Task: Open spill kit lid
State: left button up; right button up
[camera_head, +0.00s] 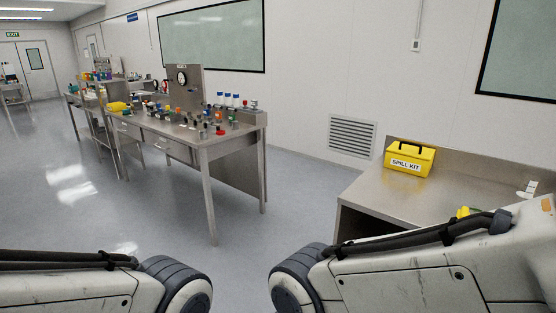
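The yellow spill kit box (409,160) stands at the back left of a steel bench (395,201) on the right. It has a white "SPILL KIT" label on its front and a dark handle on top. Its lid looks closed. Parts of both my arms show along the bottom edge, the left one at lower left and the right one at lower right in front of the bench. Neither gripper is in view.
A small yellow object (466,211) and a white item (527,190) are on the right bench, partly behind my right arm. A steel workbench (230,136) with a gauge panel and several small fittings stands at centre left. Open floor (150,221) lies between.

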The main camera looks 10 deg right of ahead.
aim_at(415, 151)
jog(key=i, duration=0.8)
jog(key=z, duration=1.2)
jog(key=i, duration=1.65)
jog(key=u, duration=0.05)
